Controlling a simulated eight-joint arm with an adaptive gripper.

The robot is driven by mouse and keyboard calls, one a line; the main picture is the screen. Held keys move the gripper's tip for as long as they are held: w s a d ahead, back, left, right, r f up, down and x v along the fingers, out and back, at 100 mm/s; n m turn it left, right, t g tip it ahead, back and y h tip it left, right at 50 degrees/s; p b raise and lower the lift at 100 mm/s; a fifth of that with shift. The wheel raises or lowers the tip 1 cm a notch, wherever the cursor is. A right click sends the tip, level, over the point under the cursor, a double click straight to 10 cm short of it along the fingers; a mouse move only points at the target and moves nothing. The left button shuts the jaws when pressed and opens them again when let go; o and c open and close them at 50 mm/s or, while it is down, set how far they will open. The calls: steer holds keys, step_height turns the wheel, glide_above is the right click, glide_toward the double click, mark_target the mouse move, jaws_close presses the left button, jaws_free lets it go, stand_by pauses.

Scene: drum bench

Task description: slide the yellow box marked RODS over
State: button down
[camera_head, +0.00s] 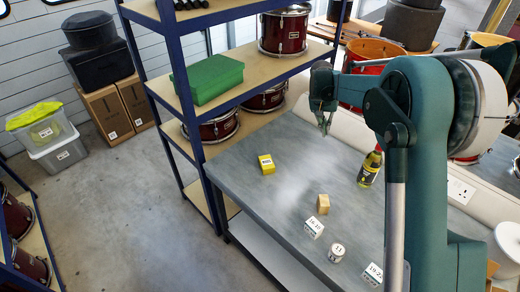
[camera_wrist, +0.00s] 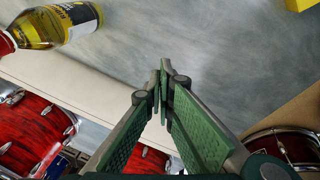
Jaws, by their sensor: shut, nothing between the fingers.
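The yellow box (camera_head: 266,164) lies on the grey bench (camera_head: 240,190) toward its far left part in the head view.
A blue-framed shelf (camera_head: 190,120) with a green box (camera_head: 208,79) and red drums borders the bench's left. Bench around the yellow box is clear.

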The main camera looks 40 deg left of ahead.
steer(key=s+a+f+n, duration=0.1)
steer(key=s+a+n, duration=0.3)
steer(key=a, duration=0.5)
steer(key=s+a+f+n+g+h, duration=0.1)
steer(key=s+a+f+n, duration=0.1)
steer(key=s+a+n, duration=0.3)
steer(key=s+a+f+n+g, duration=0.1)
steer(key=s+a+n, duration=0.3)
steer(key=s+a, duration=0.5)
steer(key=a+f, duration=0.1)
steer(key=a, duration=0.5)
steer(key=shift+s+a+f, duration=0.2)
steer(key=shift+s+a, duration=0.05)
steer(key=shift+s, duration=0.1)
steer(key=shift+f, duration=0.2)
steer(key=x, duration=1)
steer(key=shift+s+d, duration=0.15)
steer(key=shift+d, duration=0.1)
steer(key=shift+d+r, duration=0.3)
steer(key=shift+d, duration=1.6)
steer(key=shift+f, duration=0.1)
